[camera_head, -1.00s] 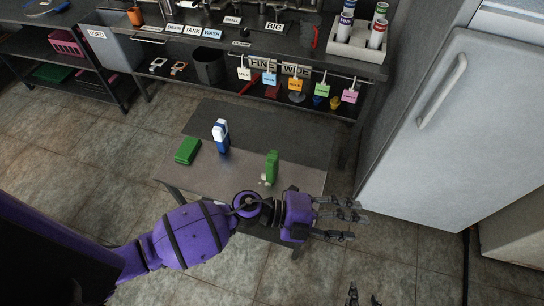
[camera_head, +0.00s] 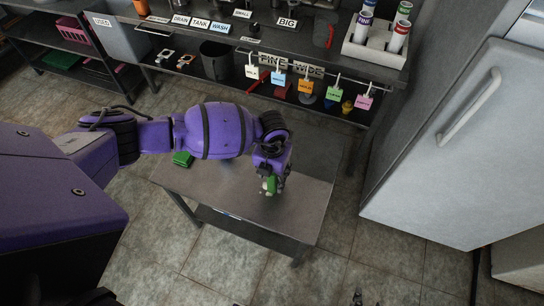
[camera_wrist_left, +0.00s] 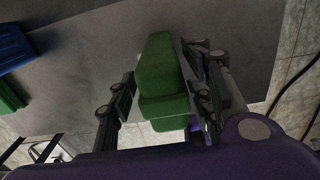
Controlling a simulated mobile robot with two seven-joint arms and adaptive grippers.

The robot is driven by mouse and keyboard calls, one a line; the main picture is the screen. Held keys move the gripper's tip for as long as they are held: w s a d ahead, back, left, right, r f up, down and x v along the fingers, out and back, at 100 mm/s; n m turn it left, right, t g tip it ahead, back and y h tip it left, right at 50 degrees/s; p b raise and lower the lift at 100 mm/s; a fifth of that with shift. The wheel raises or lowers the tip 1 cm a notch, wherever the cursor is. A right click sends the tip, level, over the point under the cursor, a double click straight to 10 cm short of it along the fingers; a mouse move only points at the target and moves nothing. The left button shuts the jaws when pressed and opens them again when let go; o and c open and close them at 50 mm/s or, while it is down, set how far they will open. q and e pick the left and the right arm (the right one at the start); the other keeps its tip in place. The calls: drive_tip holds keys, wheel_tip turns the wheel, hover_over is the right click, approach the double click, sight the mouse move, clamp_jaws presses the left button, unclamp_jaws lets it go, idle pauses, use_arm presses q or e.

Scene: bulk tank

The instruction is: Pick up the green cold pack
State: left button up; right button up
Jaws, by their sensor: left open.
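A green block-shaped pack (camera_head: 271,186) stands on the small grey table (camera_head: 300,205), partly covered by my left gripper (camera_head: 267,181). In the left wrist view the green pack (camera_wrist_left: 163,78) is between the gripper's fingers, which stand apart on either side of it. I cannot tell whether either finger touches it. A second green pack (camera_head: 182,159) lies further left on the table, partly behind my left arm. Its edge also shows at the left of the wrist view (camera_wrist_left: 8,100). Only the tips of my right gripper (camera_head: 358,297) show at the bottom edge.
A blue object (camera_wrist_left: 14,47) is beside the second green pack, mostly hidden by my arm in the head view. A white fridge (camera_head: 450,145) stands at the right. A counter with hanging coloured tags (camera_head: 306,87) is behind the table.

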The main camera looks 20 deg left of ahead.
use_arm(q)
drive_tip(key=f, duration=0.4)
drive_tip(key=shift+w+d, duration=0.3)
drive_tip(key=shift+w, duration=0.05)
clamp_jaws()
